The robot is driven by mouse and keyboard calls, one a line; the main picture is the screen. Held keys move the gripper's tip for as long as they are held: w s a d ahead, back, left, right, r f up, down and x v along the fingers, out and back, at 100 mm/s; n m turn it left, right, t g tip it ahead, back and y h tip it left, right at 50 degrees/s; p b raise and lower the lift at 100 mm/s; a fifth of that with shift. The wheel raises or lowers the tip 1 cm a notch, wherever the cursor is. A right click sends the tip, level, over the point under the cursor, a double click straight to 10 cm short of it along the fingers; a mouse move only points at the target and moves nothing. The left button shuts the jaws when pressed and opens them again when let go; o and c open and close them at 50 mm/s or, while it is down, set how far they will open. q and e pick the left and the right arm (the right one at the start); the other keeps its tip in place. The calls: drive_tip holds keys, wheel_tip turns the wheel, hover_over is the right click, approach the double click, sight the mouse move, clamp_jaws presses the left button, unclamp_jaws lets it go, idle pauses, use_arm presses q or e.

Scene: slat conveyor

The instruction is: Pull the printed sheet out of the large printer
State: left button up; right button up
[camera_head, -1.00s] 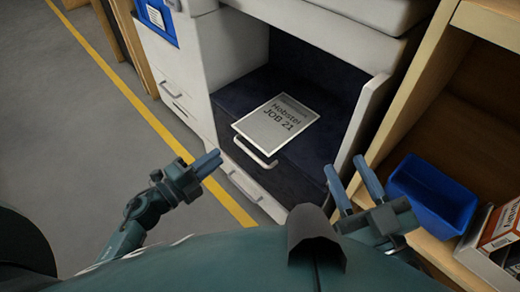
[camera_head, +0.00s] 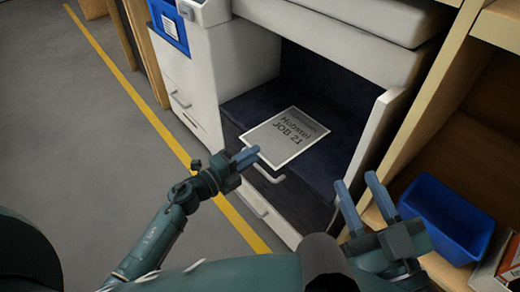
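A blue bin (camera_head: 447,215) and a box (camera_head: 497,272) stand on the wooden shelf (camera_head: 480,140) at the right. A blue panel (camera_head: 168,22) is on the printer's left side. Grey floor with a yellow line (camera_head: 150,115) is free at the left.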

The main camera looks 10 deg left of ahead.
use_arm(q)
drive_tip(key=shift+w+d, duration=0.25)
drive_tip(key=shift+w, duration=0.05)
clamp_jaws()
idle(0.4)
